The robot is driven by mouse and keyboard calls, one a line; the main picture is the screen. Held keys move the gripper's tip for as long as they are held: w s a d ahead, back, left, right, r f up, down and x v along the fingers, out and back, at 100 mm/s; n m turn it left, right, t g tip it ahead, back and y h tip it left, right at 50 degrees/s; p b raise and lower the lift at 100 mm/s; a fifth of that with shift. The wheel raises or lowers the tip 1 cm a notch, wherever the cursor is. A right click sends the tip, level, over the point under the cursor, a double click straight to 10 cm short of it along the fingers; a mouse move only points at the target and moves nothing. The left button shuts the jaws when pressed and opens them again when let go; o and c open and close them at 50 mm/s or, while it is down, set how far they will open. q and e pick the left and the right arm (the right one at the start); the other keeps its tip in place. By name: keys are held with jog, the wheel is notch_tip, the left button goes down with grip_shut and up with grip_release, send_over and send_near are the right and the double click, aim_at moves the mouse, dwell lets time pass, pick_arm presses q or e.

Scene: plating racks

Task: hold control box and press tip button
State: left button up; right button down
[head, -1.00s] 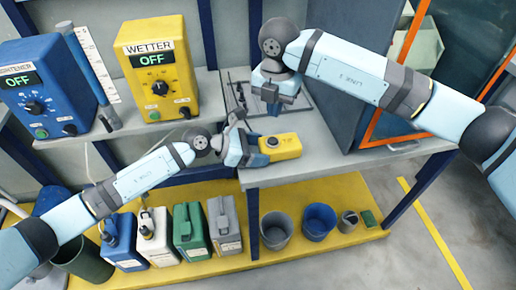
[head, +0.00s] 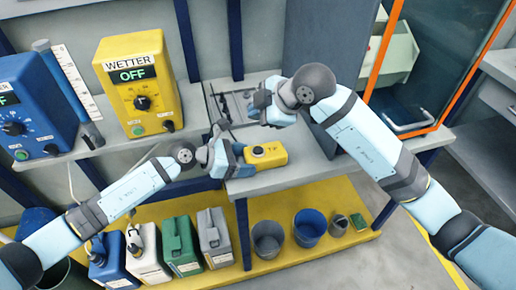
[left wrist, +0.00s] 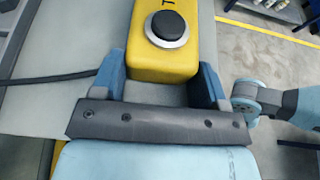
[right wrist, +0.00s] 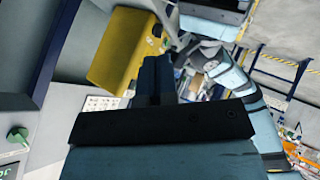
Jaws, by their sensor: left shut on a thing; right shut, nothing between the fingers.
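The yellow control box (head: 268,154) lies on the grey bench near its front edge, with a dark round button (head: 258,150) on top. In the left wrist view the box (left wrist: 150,65) sits between my left fingers, and its button (left wrist: 167,28) faces up, unobstructed. My left gripper (head: 236,158) is shut on the near end of the box. My right gripper (head: 258,104) is shut and empty, behind and above the box, apart from it. In the right wrist view its fingers (right wrist: 157,78) are together beside a yellow box shape; I cannot tell which box that is.
A yellow WETTER unit (head: 138,85) and a blue unit (head: 30,110), the yellow one reading OFF, stand at left. A dark tray (head: 225,103) lies behind the control box. A grey panel (head: 330,45) rises at right. Canisters (head: 180,245) and buckets (head: 310,225) stand below.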

aim_at(258, 151)
dwell(0.3)
jog(key=shift+f, duration=4.4)
jog(key=shift+f, duration=0.15)
jog(key=shift+f, duration=0.25)
